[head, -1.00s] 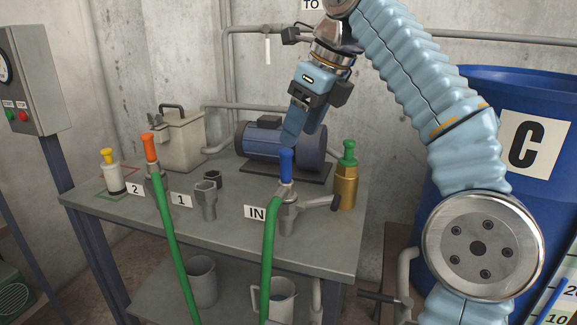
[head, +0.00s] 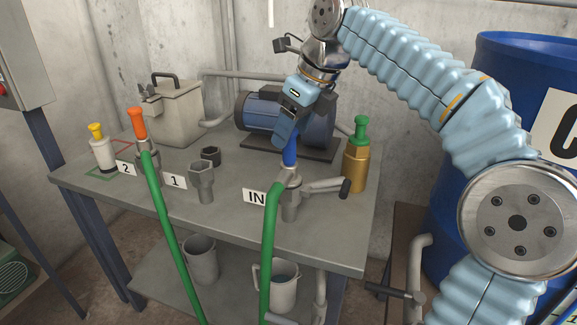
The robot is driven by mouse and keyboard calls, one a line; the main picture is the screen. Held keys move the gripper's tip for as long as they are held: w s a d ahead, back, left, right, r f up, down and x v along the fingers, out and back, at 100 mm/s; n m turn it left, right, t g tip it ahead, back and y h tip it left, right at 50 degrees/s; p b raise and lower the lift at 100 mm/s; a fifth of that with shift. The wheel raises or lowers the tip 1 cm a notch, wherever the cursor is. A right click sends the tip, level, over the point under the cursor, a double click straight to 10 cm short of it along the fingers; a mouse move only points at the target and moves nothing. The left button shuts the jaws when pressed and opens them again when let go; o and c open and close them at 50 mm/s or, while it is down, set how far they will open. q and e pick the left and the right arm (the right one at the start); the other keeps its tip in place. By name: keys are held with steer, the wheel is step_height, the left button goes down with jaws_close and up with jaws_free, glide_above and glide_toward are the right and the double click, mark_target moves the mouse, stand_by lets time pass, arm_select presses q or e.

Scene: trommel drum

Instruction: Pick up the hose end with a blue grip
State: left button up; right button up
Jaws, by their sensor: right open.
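The blue grip (head: 290,152) stands upright on the hose end at the IN fitting (head: 290,203). Its green hose (head: 269,250) hangs down over the front edge of the table. My right gripper (head: 286,140) points down and is open at the top of the blue grip. Its fingers hide the upper part of the grip. I cannot tell whether they touch it. My left gripper is not in view.
A valve lever (head: 330,187) sticks out right of the IN fitting, before a brass bottle with green top (head: 356,165). A blue motor (head: 262,120) stands behind. The orange-gripped hose end (head: 138,124) stands at 2. Fitting 1 (head: 202,180) is empty.

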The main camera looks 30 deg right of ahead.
steer(key=x, duration=0.4)
steer(key=shift+a+f, duration=0.1)
steer(key=shift+f, duration=0.3)
steer(key=shift+c, duration=0.4)
steer(key=c, duration=1.1)
steer(key=shift+o, duration=0.2)
steer(key=shift+r, duration=0.5)
step_height(320, 180, up, 3)
steer(key=shift+a+f, duration=0.1)
steer(key=shift+f, duration=0.1)
steer(key=s+a+r, duration=0.6)
steer(key=s+r, duration=0.3)
steer(key=s, duration=0.3)
steer(key=shift+s+r, duration=0.25)
steer(key=shift+s, duration=0.1)
steer(key=shift+w, duration=0.1)
